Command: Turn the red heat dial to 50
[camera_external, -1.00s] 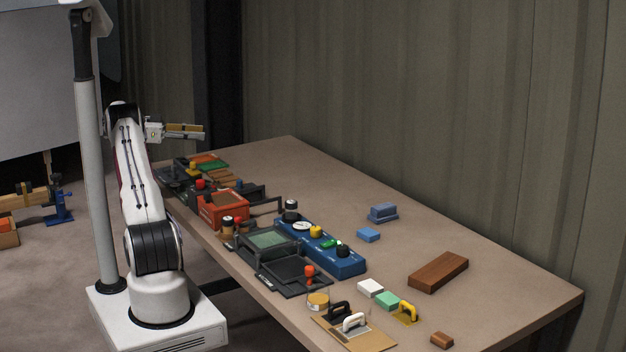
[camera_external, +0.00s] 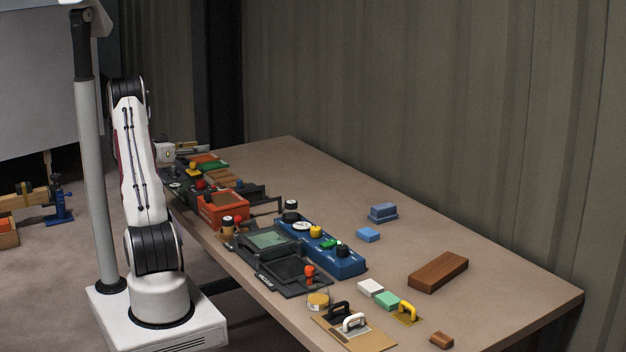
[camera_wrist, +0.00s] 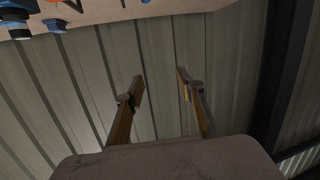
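I cannot tell for sure which part is the red heat dial. A red-orange box (camera_external: 222,209) stands on the left part of the table, and a small round red knob (camera_external: 200,184) shows just behind it. No scale or number is readable. My gripper (camera_external: 194,149) is at the table's far left end, above the green and brown items and away from the red box. In the wrist view, my gripper (camera_wrist: 160,79) has its two fingers apart with nothing between them, facing the ribbed wall.
A blue panel (camera_external: 345,265) with several knobs and a black tray frame (camera_external: 290,272) stand right of the red box. A brown block (camera_external: 438,272), a blue sponge-like block (camera_external: 368,234) and hand tools lie further right. The table's back middle is clear.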

